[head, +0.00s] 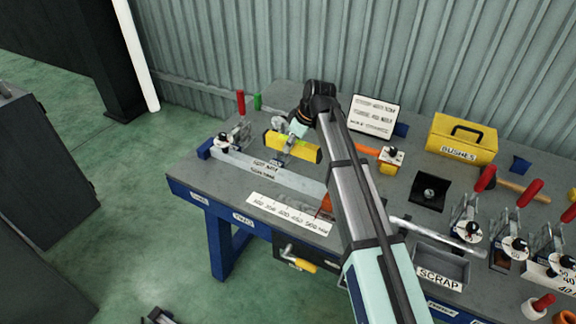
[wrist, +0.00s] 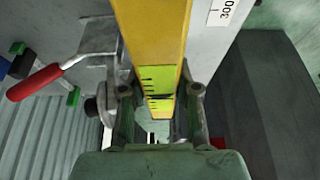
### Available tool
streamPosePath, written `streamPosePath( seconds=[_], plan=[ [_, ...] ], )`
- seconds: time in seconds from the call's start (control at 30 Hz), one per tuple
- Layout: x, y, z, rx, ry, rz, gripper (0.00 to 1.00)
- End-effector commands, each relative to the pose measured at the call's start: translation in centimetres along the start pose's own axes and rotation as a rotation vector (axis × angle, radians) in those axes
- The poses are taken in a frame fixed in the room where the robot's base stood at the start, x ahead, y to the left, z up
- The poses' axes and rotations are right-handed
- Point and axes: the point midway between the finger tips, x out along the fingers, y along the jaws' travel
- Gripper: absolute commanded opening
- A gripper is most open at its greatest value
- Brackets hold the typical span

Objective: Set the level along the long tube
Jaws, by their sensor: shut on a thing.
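My gripper (head: 288,147) is shut on the yellow level (head: 306,151). In the wrist view the level (wrist: 152,35) runs between my two fingertips (wrist: 160,92), with a yellow-green vial with black marks near its end. In the head view the level lies roughly parallel to the long grey tube (head: 262,177), on its far side in the picture. I cannot tell whether it touches anything below. The tube lies along the bench, and my arm hides its right end.
A red-handled clamp (wrist: 35,82) stands close to my gripper on the left in the wrist view. A length scale (head: 290,213) lies along the bench's front edge. A yellow BUSHES box (head: 461,139), a SCRAP tray (head: 438,265) and several clamps stand to the right.

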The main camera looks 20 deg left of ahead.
Motion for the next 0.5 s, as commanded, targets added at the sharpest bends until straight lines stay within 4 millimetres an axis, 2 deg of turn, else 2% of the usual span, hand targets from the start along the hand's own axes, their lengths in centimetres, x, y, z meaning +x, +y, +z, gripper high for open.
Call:
streamPosePath(
  seconds=[0.2,0.3,0.5],
  plan=[
    [4.3,-0.1,1.8,0.001,-0.001,-0.001,0.0],
    [5.7,0.0,2.4,0.0,0.0,-0.001,0.0],
    [6.9,0.0,2.8,-0.001,0.001,0.0,0.0]
  ],
)
